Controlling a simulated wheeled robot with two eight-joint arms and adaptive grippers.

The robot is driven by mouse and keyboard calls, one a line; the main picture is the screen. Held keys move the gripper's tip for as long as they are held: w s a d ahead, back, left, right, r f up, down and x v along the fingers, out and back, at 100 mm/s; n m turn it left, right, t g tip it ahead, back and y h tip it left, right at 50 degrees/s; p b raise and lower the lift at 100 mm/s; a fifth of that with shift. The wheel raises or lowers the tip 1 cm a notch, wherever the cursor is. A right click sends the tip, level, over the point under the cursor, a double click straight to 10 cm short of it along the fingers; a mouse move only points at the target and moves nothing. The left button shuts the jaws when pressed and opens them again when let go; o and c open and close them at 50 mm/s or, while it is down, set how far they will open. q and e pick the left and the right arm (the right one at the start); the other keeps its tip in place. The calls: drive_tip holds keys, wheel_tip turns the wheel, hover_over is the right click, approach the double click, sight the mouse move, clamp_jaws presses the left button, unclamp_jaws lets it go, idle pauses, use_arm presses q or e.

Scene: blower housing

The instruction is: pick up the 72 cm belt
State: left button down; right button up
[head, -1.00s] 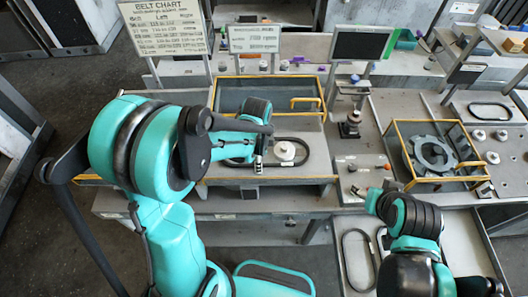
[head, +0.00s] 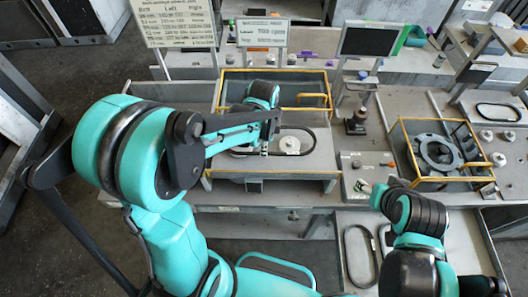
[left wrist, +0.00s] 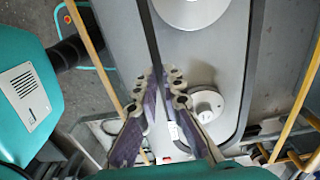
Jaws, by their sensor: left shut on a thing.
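A black belt loop (head: 302,131) lies in the yellow-framed blower housing (head: 328,172), around a white pulley (head: 289,145). My left gripper (head: 264,148) is over the loop's near left part. In the left wrist view my left gripper (left wrist: 165,82) is shut on the belt (left wrist: 151,30), a dark strip running between the fingers. A small white and red tag shows beside the fingers, its text unreadable. I cannot tell the belt's length or whether it is lifted. My right gripper (head: 380,190) is by the bench's front edge, too small to judge.
Other black belts lie in the front drawer (head: 346,232) and on the right bench (head: 500,112). A second yellow-framed box (head: 400,152) holds a grey ring (head: 438,152). A belt chart (head: 172,20) stands behind. The housing's yellow rails rise close to my left gripper.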

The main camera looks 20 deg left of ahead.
use_arm(q)
drive_tip(key=w+d+r, duration=0.1)
drive_tip(key=d+r, duration=0.1)
drive_tip(key=d, duration=0.1)
drive_tip(key=w+d+r, duration=0.1)
drive_tip(key=d+r, duration=0.1)
drive_tip(key=d, duration=0.2)
drive_tip(key=w+d+r, duration=0.1)
drive_tip(key=d+r, duration=0.2)
drive_tip(key=shift+w+d+p, duration=0.2)
drive_tip(key=shift+w+p, duration=0.05)
drive_tip(key=shift+p, duration=0.05)
drive_tip(key=r+p, duration=0.2)
drive_tip(key=r, duration=0.1)
drive_tip(key=r+p, duration=0.1)
drive_tip(key=r, duration=0.1)
drive_tip(key=shift+w+d+r+p, duration=0.1)
drive_tip(key=shift+d+r+p, duration=0.05)
drive_tip(key=shift+d+p, duration=0.2)
